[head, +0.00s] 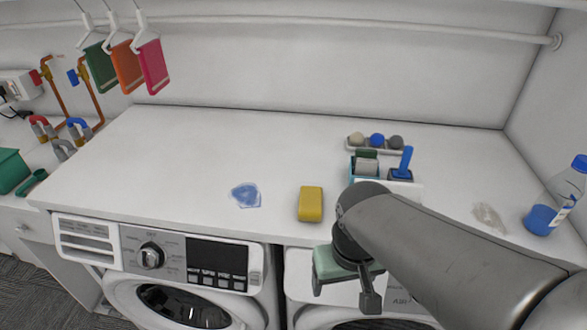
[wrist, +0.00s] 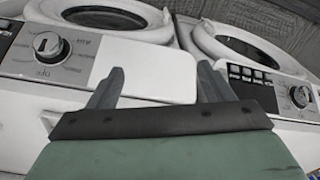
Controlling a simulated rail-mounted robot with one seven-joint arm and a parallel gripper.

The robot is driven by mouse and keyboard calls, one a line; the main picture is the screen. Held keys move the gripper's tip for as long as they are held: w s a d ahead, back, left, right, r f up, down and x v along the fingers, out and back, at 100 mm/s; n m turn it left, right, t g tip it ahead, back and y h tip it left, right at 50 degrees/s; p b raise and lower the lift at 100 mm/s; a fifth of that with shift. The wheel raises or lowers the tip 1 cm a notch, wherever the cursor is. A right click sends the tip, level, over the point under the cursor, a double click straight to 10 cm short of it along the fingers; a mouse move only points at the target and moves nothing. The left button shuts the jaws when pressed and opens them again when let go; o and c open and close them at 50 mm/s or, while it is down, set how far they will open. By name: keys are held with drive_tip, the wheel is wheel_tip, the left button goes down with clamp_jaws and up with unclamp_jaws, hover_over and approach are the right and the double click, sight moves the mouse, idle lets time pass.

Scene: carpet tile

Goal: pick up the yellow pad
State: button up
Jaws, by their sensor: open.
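A yellow pad (head: 311,204) lies flat on the white countertop, near its front edge and right of a blue spill. In the head view, my gripper (head: 371,300) hangs in front of the counter's front edge, to the right of the pad and lower than it. In the wrist view, my gripper (wrist: 160,90) has its two fingers spread apart with nothing between them. The wrist view faces the machine fronts, and the pad is not clearly visible there.
A blue spill (head: 245,195) and a brownish smear (head: 489,216) mark the white countertop (head: 190,150). A caddy of brushes (head: 400,173) and a tray of balls (head: 376,141) stand behind my arm. A blue-liquid bottle (head: 556,200) is at the right. Washing machines (head: 165,270) stand below.

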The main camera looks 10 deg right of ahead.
wheel_tip(320, 180, up, 13)
drive_tip(key=m+g+b, duration=0.1)
drive_tip(key=m+b, duration=0.2)
drive_tip(key=b, duration=0.1)
hover_over(311, 199)
drive_tip(key=f, duration=1.1)
drive_tip(key=shift+w+d+f+p, duration=0.1)
drive_tip(key=shift+d+f+p, duration=0.15)
drive_tip(key=shift+d+p, duration=0.1)
drive_tip(key=shift+a+f+p, duration=0.2)
drive_tip(key=shift+f+p, duration=0.2)
drive_tip(key=shift+f, duration=0.95)
drive_tip(key=shift+a+f+p, duration=0.2)
drive_tip(key=shift+f+p, duration=0.15)
drive_tip(key=shift+f, duration=1)
drive_tip(key=c, duration=1.1)
